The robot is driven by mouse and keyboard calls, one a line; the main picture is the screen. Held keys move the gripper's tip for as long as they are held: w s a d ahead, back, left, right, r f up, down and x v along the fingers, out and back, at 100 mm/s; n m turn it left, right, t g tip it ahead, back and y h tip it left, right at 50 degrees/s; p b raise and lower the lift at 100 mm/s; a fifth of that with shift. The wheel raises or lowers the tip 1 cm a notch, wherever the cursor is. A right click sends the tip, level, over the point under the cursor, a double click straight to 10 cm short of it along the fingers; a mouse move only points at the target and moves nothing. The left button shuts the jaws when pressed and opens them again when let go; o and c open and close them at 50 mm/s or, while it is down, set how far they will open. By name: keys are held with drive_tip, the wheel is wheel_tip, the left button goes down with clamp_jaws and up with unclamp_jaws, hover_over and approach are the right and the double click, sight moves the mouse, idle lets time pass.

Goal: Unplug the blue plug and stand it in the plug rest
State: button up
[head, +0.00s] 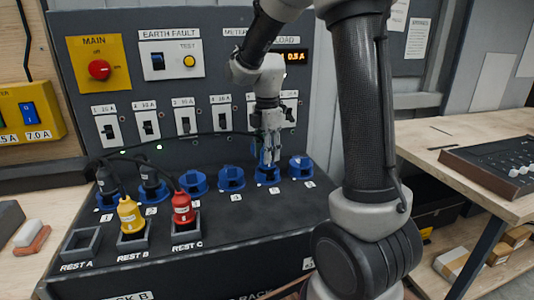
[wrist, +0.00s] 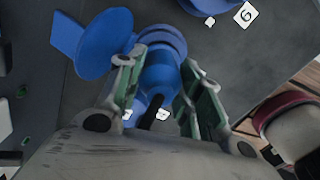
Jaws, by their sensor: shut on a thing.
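My gripper (head: 268,158) points down over socket 5 (head: 268,177) in the rack's row. In the wrist view its fingers (wrist: 165,95) are closed around the sides of the blue plug (wrist: 160,72). The plug is upright at the socket, with the blue socket lid (wrist: 105,42) swung open beside it. I cannot tell how deep the plug sits. The fingers hide most of it in the head view. The plug rests stand at the front left: rest A (head: 66,248) is empty, rest B (head: 133,254) holds a yellow plug (head: 130,215), and rest C (head: 186,246) holds a red plug (head: 182,209).
Black plugs (head: 106,180) stand in sockets 1 and 2. Blue sockets 3 (head: 193,183), 4 (head: 231,178) and 6 (head: 300,167) flank the gripper. A black cable (head: 200,136) runs left from it. Switches (head: 108,130) line the panel behind. The rack top's front right is clear.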

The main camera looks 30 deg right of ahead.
drive_tip(key=shift+r, duration=3.15)
